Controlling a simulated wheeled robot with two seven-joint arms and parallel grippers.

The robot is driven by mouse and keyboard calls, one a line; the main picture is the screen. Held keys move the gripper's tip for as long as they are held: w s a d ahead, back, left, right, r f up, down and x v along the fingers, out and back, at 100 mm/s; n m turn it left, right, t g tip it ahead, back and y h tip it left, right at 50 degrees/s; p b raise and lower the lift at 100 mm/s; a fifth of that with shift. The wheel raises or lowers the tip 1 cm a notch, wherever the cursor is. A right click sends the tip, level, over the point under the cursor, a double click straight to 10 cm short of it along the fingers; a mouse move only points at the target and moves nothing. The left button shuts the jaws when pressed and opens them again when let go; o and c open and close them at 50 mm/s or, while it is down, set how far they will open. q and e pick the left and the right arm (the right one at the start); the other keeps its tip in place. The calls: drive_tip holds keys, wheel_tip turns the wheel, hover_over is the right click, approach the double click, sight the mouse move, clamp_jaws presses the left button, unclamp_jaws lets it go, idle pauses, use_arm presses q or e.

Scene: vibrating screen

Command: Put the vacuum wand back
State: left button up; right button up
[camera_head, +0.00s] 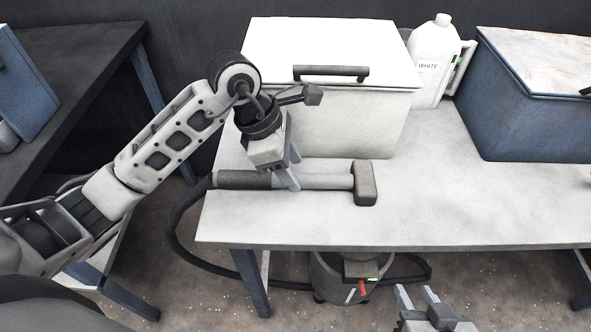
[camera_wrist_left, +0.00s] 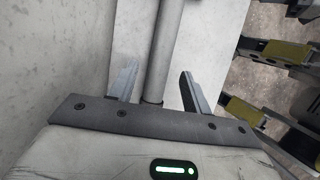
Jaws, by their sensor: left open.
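The vacuum wand lies flat along the table's front left. It has a dark handle (camera_head: 240,180), a grey tube (camera_head: 325,182) and a blocky dark head (camera_head: 365,183). My left gripper (camera_head: 291,170) is open over the tube, close to the handle. In the left wrist view, the tube (camera_wrist_left: 166,45) runs between the two parted fingers (camera_wrist_left: 158,86); I cannot tell whether they touch it. My right gripper (camera_head: 417,296) is at the bottom edge, in front of the table, empty with fingers apart. The vacuum canister (camera_head: 330,278) stands on the floor, partly hidden under the table.
A white lidded box (camera_head: 350,125) stands just behind the wand. A white jug (camera_head: 432,65) and a blue box (camera_head: 525,120) stand further right. The light table (camera_head: 480,205) is clear right of the wand. A black hose (camera_head: 178,240) loops down at the left.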

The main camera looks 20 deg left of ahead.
use_arm(q)
drive_tip(key=v, duration=0.9)
drive_tip(key=shift+a+r, duration=0.2)
drive_tip(key=shift+r, duration=0.1)
drive_tip(key=shift+s, duration=0.15)
